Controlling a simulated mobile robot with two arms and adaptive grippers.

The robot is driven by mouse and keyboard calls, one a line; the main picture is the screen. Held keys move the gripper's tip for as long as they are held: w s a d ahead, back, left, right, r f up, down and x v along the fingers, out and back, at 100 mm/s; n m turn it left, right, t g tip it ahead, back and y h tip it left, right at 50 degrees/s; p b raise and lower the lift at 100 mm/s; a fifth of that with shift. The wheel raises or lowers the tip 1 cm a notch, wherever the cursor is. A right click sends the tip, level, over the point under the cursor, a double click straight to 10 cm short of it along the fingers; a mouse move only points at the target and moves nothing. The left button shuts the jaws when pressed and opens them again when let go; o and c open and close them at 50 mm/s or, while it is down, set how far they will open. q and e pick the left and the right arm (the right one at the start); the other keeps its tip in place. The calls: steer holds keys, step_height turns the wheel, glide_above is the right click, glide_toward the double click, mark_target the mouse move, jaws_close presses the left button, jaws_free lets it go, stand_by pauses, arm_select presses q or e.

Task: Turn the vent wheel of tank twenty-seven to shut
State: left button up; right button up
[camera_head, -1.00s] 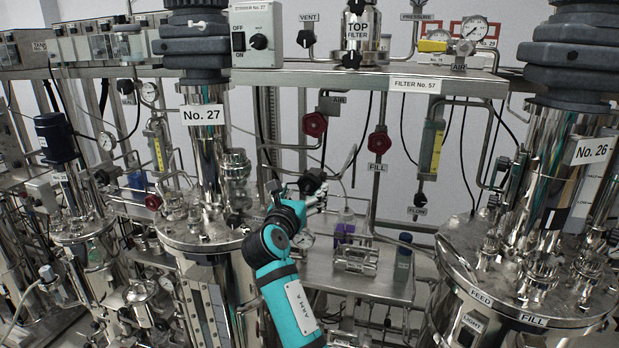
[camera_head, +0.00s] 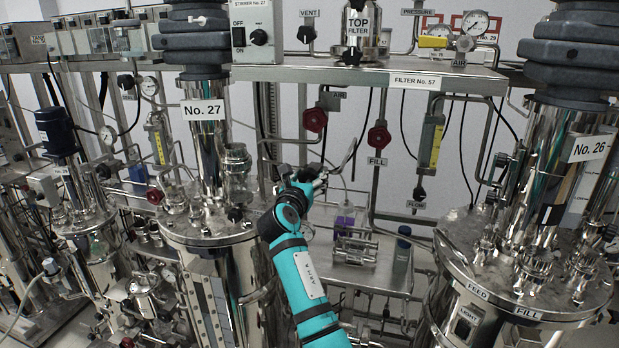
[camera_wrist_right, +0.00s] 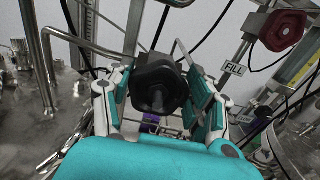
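A black hand wheel (camera_wrist_right: 158,82) with a lobed rim shows in the right wrist view; I read no label on it. My right gripper (camera_wrist_right: 156,88) is open, with one teal finger on each side of the wheel. A gap shows at the left finger; I cannot tell whether the right finger touches. In the head view my right gripper (camera_head: 316,180) is at a pipe right of tank No. 27 (camera_head: 206,238) and largely hides the wheel. My left gripper is not in view.
Red valve wheels AIR (camera_head: 315,120) and FILL (camera_head: 378,137) hang close by, up and to the right. A steel shelf (camera_head: 345,277) with a purple-topped item lies below. Tank No. 26 (camera_head: 525,295) stands at the right. Thin pipes and black cables surround the gripper.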

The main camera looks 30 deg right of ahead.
steer(key=c, duration=0.4)
